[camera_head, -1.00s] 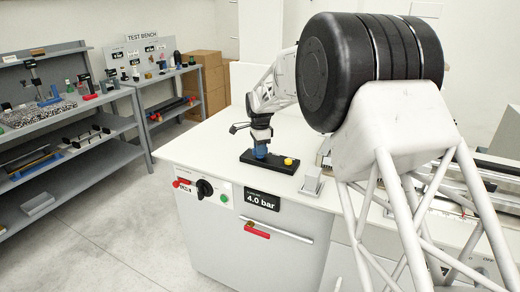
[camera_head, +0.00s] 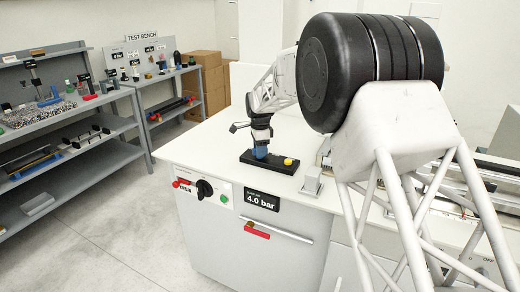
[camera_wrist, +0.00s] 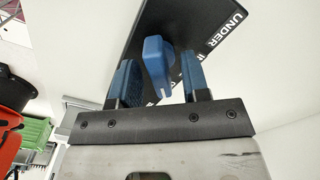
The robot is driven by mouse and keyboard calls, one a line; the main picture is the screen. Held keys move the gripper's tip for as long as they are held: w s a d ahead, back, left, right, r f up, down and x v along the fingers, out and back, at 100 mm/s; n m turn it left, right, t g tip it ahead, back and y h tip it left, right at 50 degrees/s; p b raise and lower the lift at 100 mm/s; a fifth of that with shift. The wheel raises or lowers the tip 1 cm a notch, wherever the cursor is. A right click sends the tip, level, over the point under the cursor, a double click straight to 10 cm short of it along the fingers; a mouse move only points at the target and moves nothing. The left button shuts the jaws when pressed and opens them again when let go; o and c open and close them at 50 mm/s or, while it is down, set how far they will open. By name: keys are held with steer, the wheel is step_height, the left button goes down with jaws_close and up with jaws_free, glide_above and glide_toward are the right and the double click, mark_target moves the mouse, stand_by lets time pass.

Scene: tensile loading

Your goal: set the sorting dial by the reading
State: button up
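The sorting dial shows in the wrist view as a blue knob (camera_wrist: 155,66) with a white line at its lower end. It sits on a black plate (camera_wrist: 203,22) with white lettering; "UNDER" is readable, and other words are partly hidden by the knob and a finger. My gripper (camera_wrist: 160,80) has one blue-padded finger on each side of the knob, with visible gaps. In the head view, my gripper (camera_head: 261,153) is over the left part of the black plate (camera_head: 278,166) on the bench, and the knob cannot be told from the fingers. A black display (camera_head: 262,199) on the bench front reads 4.0 bar.
The bench front has a black rotary switch (camera_head: 205,189) and a green button (camera_head: 223,198). The white bench top (camera_head: 205,145) is clear left of the plate.

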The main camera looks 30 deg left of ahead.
steer(key=shift+r, duration=3.9)
steer(key=shift+d, duration=0.1)
